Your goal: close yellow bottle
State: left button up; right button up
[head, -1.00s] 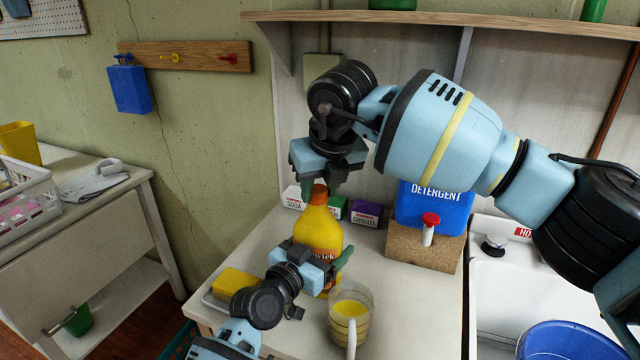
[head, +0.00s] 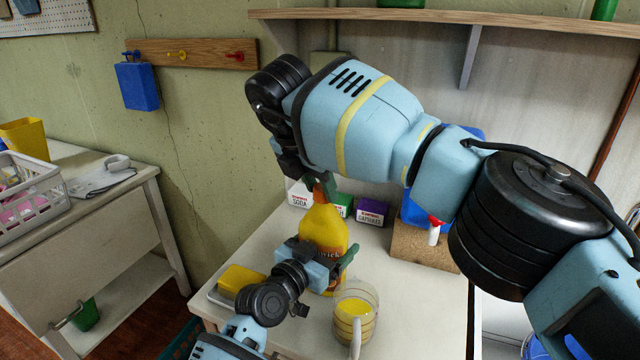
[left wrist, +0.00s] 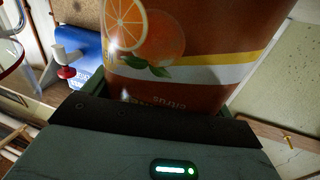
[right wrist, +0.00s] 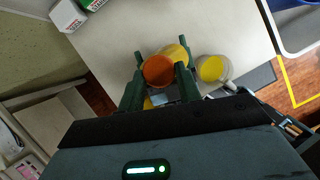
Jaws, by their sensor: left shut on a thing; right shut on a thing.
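The yellow bottle (head: 322,230) stands upright on the counter, with a brown-orange label that also shows in the left wrist view (left wrist: 175,65). My left gripper (head: 330,268) is shut around the bottle's body. The orange-brown cap (right wrist: 158,71) is at the top of the bottle, between the fingers of my right gripper (right wrist: 160,82), which is shut on it from above. In the head view my right gripper (head: 322,184) is partly hidden by its own wrist. Whether the cap is fully seated cannot be told.
A clear measuring cup (head: 355,308) with yellow liquid stands just right of the bottle. A yellow sponge (head: 240,279) lies on a dish at left. Small boxes (head: 372,212) and a detergent jug on a wooden stand (head: 408,250) are behind. A shelf (head: 420,18) runs above.

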jog(key=o, duration=1)
jog(key=shift+c, duration=0.2)
jog(key=shift+r, duration=0.1)
jog(key=shift+r, duration=2.2)
jog(key=o, duration=0.5)
pick_arm(q)
jog(key=o, duration=1.7)
pick_arm(e)
jog(key=shift+o, duration=0.2)
pick_arm(q)
jog(key=shift+o, duration=0.2)
